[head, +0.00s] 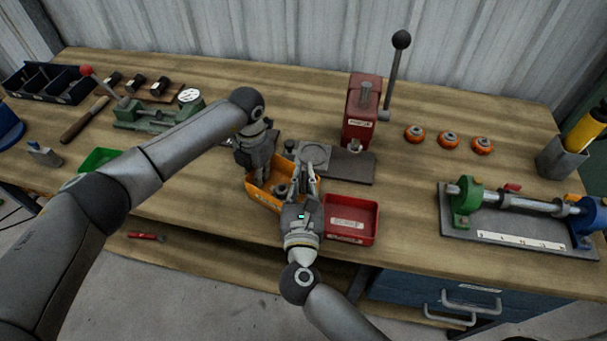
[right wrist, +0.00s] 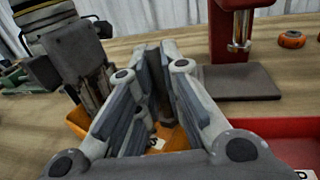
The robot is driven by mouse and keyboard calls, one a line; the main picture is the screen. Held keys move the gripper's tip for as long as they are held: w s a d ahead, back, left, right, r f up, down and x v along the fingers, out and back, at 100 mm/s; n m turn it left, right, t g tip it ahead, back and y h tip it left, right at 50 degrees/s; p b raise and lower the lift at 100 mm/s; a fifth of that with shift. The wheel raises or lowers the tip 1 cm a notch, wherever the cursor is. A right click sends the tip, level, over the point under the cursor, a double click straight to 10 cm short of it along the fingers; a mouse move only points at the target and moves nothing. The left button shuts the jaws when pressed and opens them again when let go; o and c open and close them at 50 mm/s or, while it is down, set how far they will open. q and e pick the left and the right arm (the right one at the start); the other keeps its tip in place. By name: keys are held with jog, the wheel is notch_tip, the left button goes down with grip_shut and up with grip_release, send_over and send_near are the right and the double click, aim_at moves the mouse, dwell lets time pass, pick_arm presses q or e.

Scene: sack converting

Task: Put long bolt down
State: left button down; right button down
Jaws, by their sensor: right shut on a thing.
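My right gripper (head: 299,180) is over the right part of the orange bin (head: 264,197), its fingers pointing away toward the back of the bench. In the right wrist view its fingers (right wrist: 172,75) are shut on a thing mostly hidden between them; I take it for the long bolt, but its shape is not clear. My left gripper (head: 255,165) points down at the bin's left back edge. It also shows in the right wrist view (right wrist: 92,85), but its jaw gap is not clear. The orange bin also shows there (right wrist: 78,122), with grey parts inside.
A red bin (head: 350,237) stands right of the orange bin, a green bin (head: 98,160) to the left. Behind are a grey plate (head: 352,168) and a red press (head: 361,115) with a lever. Orange rings (head: 448,139) and a roller fixture (head: 515,236) lie right.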

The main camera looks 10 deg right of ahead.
jog(key=shift+f, duration=0.15)
jog(key=c, duration=1.6)
grip_release()
jog(key=shift+o, duration=0.2)
jog(key=shift+r, duration=0.25)
jog(key=s+a, duration=0.1)
jog(key=s, duration=1.1)
jog(key=shift+a+r, duration=0.3)
jog(key=shift+r, duration=0.1)
pick_arm(q)
jog(key=c, duration=1.6)
grip_release()
jog(key=shift+o, duration=0.2)
